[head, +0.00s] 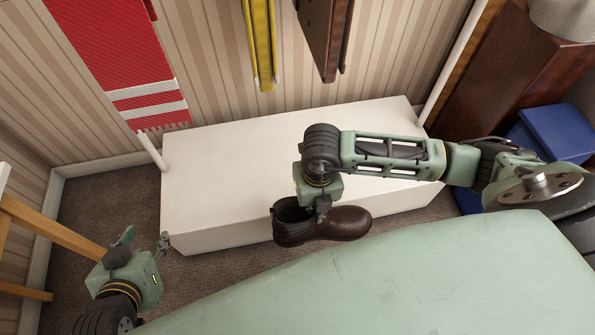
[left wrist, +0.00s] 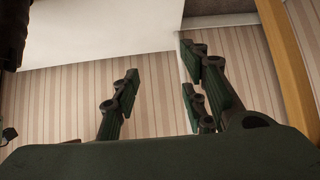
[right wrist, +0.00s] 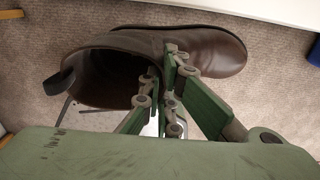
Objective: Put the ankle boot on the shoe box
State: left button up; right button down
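The brown leather ankle boot (head: 342,223) is at the front face of a large plain white box (head: 235,165), which I take as the shoe box. The boot's toe points right in the head view, and its dark opening is at the left. My right gripper (head: 322,208) is at the boot's collar. In the right wrist view its fingers (right wrist: 165,85) close on the shaft wall of the boot (right wrist: 205,48); part of the grip is hidden. The boot's height above the carpet is hard to tell. My left gripper (head: 145,243) is open and empty, left of the white box.
The white box's top is bare where visible, partly covered by my right arm. A red striped cloth (head: 108,50) and yellow (head: 260,42) and brown (head: 325,35) items hang behind. Blue bins (head: 555,130) and a wooden cabinet (head: 510,70) stand right. A wooden frame (head: 50,230) is left.

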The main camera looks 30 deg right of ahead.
jog(key=shift+w, duration=0.3)
pick_arm(q)
jog(key=w+d+r+t+h+b, duration=0.1)
jog(key=w+d+r+t+b, duration=0.15)
jog(key=w+r+t, duration=0.35)
notch_tip(320, 180, up, 17)
jog(key=s+d+t+h+b, duration=0.1)
jog(key=d+t+h+b, duration=0.1)
jog(key=t, duration=0.5)
jog(key=shift+m+t+h+b, duration=0.3)
jog(key=shift+t+h+b, duration=0.1)
jog(key=shift+h, duration=0.4)
pick_arm(e)
jog(key=w+d+f, duration=0.1)
jog(key=w+d, duration=0.1)
jog(key=w, duration=0.6)
jog(key=w+d+f, duration=0.2)
jog(key=w, duration=0.6)
jog(key=shift+w+f, duration=0.2)
jog(key=shift+w, duration=0.2)
pick_arm(q)
jog(key=shift+s, duration=0.1)
